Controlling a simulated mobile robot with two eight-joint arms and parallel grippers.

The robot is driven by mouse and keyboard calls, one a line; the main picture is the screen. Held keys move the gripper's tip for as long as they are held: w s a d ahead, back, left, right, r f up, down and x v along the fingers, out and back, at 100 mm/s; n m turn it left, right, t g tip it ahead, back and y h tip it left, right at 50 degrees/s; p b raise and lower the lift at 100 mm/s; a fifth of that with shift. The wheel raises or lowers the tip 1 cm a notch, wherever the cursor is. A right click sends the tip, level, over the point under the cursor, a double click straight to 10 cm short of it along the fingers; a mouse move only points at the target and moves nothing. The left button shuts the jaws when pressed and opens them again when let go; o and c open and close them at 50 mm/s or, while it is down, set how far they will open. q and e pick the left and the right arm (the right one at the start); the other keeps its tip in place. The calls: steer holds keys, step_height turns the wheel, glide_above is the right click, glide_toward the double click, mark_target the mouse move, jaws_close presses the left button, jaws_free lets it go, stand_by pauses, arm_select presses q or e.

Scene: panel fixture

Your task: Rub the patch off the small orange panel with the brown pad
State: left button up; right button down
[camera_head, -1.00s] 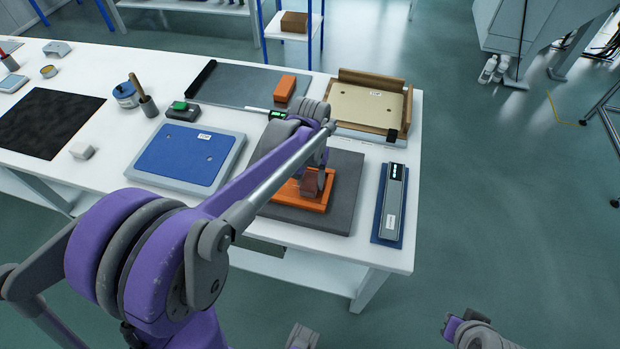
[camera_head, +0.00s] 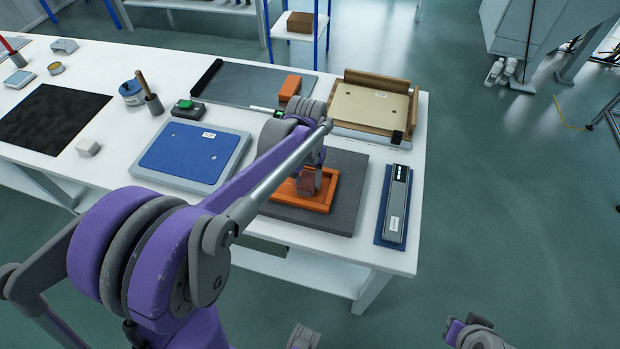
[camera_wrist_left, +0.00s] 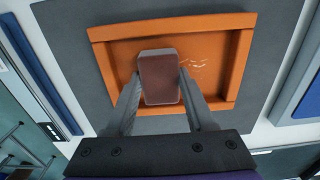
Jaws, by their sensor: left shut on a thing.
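The small orange panel (camera_head: 322,207) has a raised rim and lies on a dark grey mat (camera_head: 345,215) near the table's front right. My left gripper (camera_head: 312,178) is over the panel, shut on the brown pad (camera_head: 305,184). In the left wrist view the pad (camera_wrist_left: 159,78) sits between the two fingers, inside the rim of the panel (camera_wrist_left: 115,58). Thin pale marks of the patch (camera_wrist_left: 195,64) show right of the pad; the pad may hide more. I cannot tell whether the pad touches the surface.
A blue panel on a grey base (camera_head: 186,153) lies left of the mat. A grey device on a blue base (camera_head: 393,208) lies right. Behind are a wooden tray (camera_head: 375,80), an orange block (camera_head: 290,87) and a grey sheet (camera_head: 240,84). The table's front edge is close.

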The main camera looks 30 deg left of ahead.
mark_target(289, 182)
arm_select(q)
steer(key=shift+s+a, duration=0.15)
steer(key=shift+a, duration=0.35)
steer(key=shift+a, duration=0.15)
steer(key=shift+s+a+f, duration=0.1)
steer(key=shift+s+a, duration=0.1)
steer(key=shift+a, duration=0.4)
steer(key=shift+s+a, duration=0.15)
steer(key=shift+a, duration=0.45)
steer(key=shift+a, duration=0.1)
steer(key=shift+s+a, duration=0.1)
steer(key=shift+a, duration=0.5)
steer(key=shift+d, duration=0.7)
steer(key=shift+w, duration=0.2)
steer(key=shift+d, duration=0.15)
